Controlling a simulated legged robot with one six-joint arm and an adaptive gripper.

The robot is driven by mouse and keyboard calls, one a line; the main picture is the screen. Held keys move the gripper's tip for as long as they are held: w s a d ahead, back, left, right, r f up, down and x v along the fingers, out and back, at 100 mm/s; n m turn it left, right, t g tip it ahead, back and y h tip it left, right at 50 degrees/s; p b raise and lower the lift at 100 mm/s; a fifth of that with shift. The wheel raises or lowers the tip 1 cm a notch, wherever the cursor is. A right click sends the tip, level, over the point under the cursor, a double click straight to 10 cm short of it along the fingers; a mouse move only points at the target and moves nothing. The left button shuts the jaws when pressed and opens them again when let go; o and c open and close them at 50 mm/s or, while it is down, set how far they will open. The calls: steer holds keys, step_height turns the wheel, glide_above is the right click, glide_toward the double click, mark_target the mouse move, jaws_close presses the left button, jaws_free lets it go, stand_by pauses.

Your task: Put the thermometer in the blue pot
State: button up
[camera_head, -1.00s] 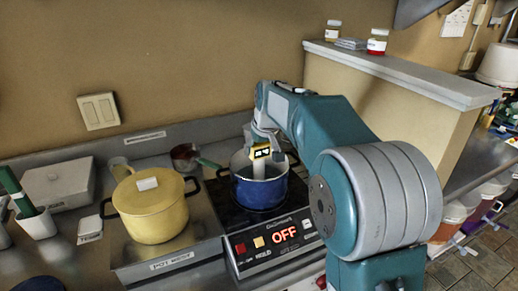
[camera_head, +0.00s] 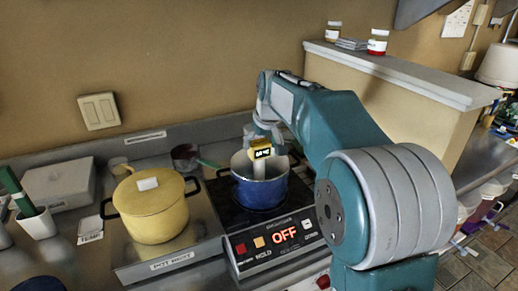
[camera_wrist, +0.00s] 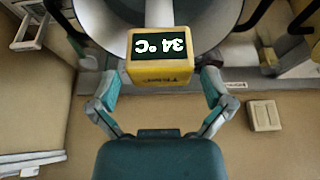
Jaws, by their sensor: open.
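The thermometer has a yellow head (camera_head: 262,153) with a dark display and a pale shaft that goes down into the blue pot (camera_head: 262,190). In the wrist view, the thermometer's head (camera_wrist: 160,72) reads 34 °C, upside down. My gripper (camera_wrist: 161,84) is open, with one finger on each side of the head and gaps between them. In the head view, my gripper (camera_head: 264,137) is just above and behind the thermometer. The pot stands on the black hob (camera_head: 240,222). The shaft's lower end is hidden inside the pot.
A lidded yellow pot (camera_head: 152,208) stands on the hot rest left of the hob. A small dark pan (camera_head: 184,157) with a green handle lies behind. The hob panel (camera_head: 272,245) reads OFF. A raised ledge (camera_head: 400,72) is to the right.

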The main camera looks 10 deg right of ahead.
steer(key=a+v, duration=0.1)
steer(key=v, duration=0.8)
steer(key=s+f+m, duration=0.1)
steer(key=s+f, duration=0.1)
steer(key=s, duration=1.4)
steer(key=s+f+m+t, duration=0.1)
steer(key=s+f, duration=1)
steer(key=s, duration=0.3)
steer(key=shift+s+h, duration=0.35)
steer(key=shift+h, duration=0.05)
steer(key=shift+d+r, duration=0.1)
